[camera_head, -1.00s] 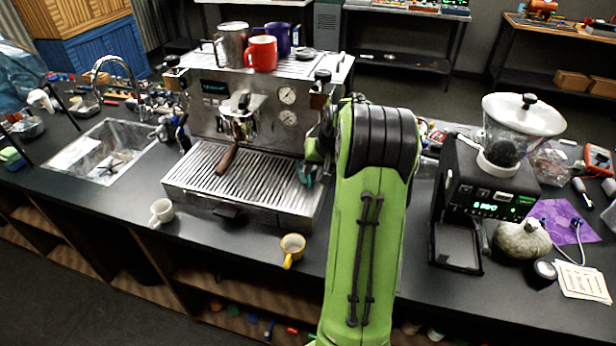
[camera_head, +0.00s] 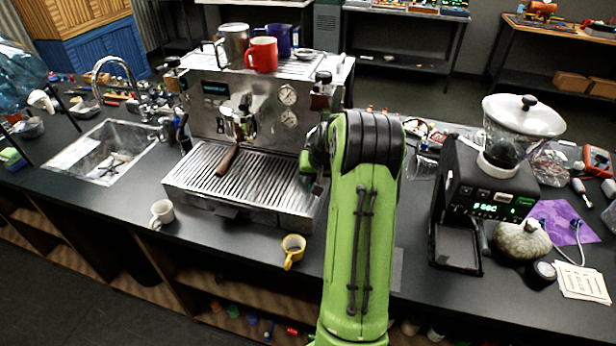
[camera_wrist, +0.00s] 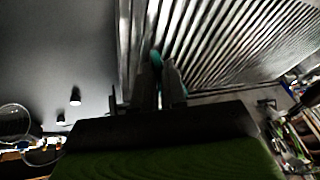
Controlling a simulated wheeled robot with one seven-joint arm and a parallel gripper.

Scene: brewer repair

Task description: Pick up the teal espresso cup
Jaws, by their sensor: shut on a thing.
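The teal espresso cup shows in the wrist view only as a small teal patch (camera_wrist: 156,58) between my fingertips, in front of the ribbed drip tray (camera_wrist: 215,45). My gripper (camera_wrist: 159,70) is shut on it. The fingers and the dark picture hide most of the cup, so I cannot tell whether it touches the tray. In the head view my gripper is at the right end of the drip tray (camera_head: 190,172), largely hidden by my green arm, and I cannot make out the cup there.
The espresso machine (camera_head: 210,115) carries a steel mug (camera_head: 234,45), a red mug (camera_head: 262,54) and a blue mug (camera_head: 279,38). A white cup (camera_head: 161,213) and a yellow cup (camera_head: 292,250) stand near the counter's front edge. A black grinder (camera_head: 462,190) stands right of my arm.

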